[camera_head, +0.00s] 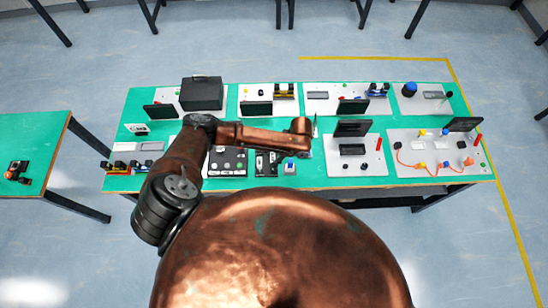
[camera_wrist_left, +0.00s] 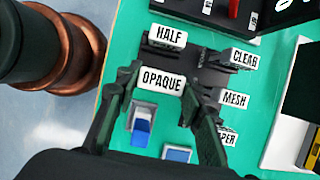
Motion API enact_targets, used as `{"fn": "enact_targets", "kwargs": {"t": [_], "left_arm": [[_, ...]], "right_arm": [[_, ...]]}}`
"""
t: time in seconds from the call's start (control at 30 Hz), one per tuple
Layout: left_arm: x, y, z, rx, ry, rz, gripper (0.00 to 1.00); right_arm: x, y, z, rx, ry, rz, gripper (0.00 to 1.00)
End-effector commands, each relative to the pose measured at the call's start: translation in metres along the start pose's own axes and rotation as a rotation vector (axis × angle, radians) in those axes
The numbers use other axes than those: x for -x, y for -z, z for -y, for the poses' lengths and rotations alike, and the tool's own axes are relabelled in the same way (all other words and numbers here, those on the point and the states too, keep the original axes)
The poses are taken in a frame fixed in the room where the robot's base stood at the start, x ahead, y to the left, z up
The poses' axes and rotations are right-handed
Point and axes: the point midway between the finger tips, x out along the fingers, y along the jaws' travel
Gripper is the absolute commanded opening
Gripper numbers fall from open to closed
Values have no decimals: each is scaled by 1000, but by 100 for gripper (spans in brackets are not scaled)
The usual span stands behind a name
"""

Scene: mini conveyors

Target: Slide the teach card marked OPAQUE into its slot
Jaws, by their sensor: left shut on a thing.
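In the left wrist view, the white card labelled OPAQUE (camera_wrist_left: 162,81) is between the two fingers of my left gripper (camera_wrist_left: 160,88), which is shut on it. Its label faces the camera. Other labelled cards are beyond and to the right: HALF (camera_wrist_left: 168,36), CLEAR (camera_wrist_left: 244,58) and MESH (camera_wrist_left: 234,98). One more label (camera_wrist_left: 228,137), ending in "PER", is partly hidden by the right finger. Dark holder parts show around these cards. I cannot make out the slot for OPAQUE or whether the card touches it. My right gripper is in neither view.
In the head view, the green table (camera_head: 470,105) bears several panels and a black box (camera_head: 202,93).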

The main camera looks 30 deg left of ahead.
Motion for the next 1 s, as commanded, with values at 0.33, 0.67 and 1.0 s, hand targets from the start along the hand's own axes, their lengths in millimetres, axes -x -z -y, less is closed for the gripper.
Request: {"fn": "enact_targets", "kwargs": {"t": [0.33, 0.67, 1.0], "left_arm": [[-6, 2, 0, 0, -1, 0, 13], [-14, 6, -1, 0, -1, 1, 13], [-23, 10, -1, -1, 0, 1, 13]], "right_arm": [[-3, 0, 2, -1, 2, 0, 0], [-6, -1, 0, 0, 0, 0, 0], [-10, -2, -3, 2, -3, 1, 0]]}}
